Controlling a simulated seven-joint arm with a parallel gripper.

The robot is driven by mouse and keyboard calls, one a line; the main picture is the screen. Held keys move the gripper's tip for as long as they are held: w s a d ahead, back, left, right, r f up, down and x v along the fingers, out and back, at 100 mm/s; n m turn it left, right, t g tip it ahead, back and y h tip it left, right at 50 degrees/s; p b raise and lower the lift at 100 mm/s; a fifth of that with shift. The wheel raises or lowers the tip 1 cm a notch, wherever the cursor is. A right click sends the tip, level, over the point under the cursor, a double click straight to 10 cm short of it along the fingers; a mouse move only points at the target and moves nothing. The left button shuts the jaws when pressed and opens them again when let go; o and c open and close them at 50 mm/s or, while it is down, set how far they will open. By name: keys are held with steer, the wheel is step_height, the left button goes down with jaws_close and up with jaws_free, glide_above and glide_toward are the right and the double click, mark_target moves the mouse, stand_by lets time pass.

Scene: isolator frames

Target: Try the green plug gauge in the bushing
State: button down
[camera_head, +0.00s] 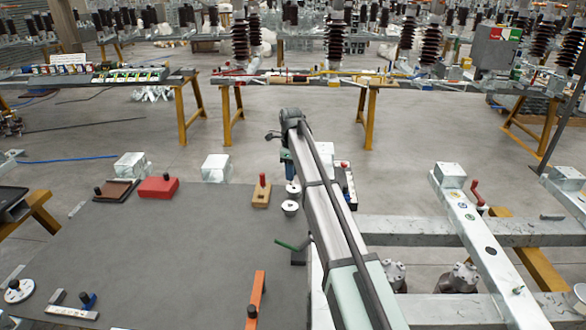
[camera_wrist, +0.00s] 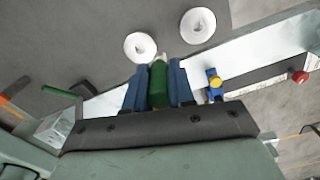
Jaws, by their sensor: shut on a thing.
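My gripper (camera_wrist: 158,90) is shut on the green plug gauge (camera_wrist: 158,82), held between its blue fingers in the wrist view. The gauge points away from the palm, with its tip free above the grey surface. Two white round pieces with a small central hole, like bushings, lie just ahead: the nearer one (camera_wrist: 140,46) slightly left of the tip, the other (camera_wrist: 198,25) to the right. They also show in the head view, the far one (camera_head: 293,189) and the near one (camera_head: 290,208). My gripper (camera_head: 288,168) is beside them there, mostly hidden by my arm. The gauge is apart from both.
A wooden block with a red handle (camera_head: 261,192) stands left of the white pieces. A green lever on a black block (camera_head: 287,244) is nearer me. A red block (camera_head: 158,187) and orange bar (camera_head: 256,298) lie on the grey table (camera_head: 170,250), whose middle is clear.

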steer(key=s, duration=0.4)
steer(key=shift+f, duration=0.25)
steer(key=shift+f, duration=0.1)
steer(key=shift+f, duration=2.5)
steer(key=shift+f, duration=1.2)
steer(key=shift+r, duration=0.1)
stand_by(0.9)
step_height(320, 180, up, 7)
steer(key=shift+r, duration=0.15)
stand_by(1.4)
steer(key=shift+a, duration=0.1)
